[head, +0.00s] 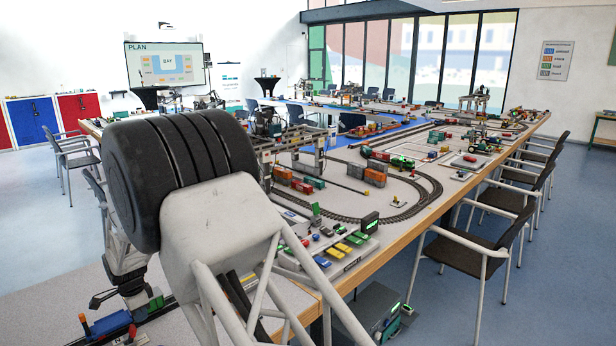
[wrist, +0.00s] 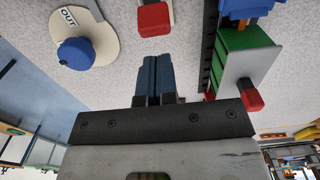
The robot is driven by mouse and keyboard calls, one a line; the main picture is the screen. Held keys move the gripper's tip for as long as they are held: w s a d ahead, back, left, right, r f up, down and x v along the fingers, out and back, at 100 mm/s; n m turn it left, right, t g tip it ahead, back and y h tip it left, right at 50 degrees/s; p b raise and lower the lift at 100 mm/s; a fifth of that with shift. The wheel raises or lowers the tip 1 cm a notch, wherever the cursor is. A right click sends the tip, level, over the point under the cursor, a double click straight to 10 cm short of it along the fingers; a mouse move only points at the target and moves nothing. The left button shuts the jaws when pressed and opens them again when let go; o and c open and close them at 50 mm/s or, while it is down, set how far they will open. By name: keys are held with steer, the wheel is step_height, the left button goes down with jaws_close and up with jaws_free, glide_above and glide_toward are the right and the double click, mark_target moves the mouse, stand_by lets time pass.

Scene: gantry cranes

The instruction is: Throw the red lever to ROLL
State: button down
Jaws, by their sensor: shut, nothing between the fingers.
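My gripper (wrist: 154,62) shows in the wrist view with its two dark blue fingers shut together and nothing between them. A red block (wrist: 153,18), possibly the red lever's handle, lies just beyond the fingertips at the top of the wrist view, on a pale base. I see a gap between it and the fingers in the picture. A second red knob (wrist: 248,94) sits at the end of a green block (wrist: 245,62), to the right of the fingers. I cannot tell for certain which red piece is the lever. No ROLL label is readable.
A blue round knob (wrist: 76,51) on a cream plate marked OUT stands left of the fingers. In the head view a blue box (head: 110,323) lies at bottom left, near my arm. Toy rails (head: 410,203) and a control panel (head: 340,250) fill the table to the right.

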steer(key=shift+f, duration=0.25)
steer(key=shift+f, duration=1.25)
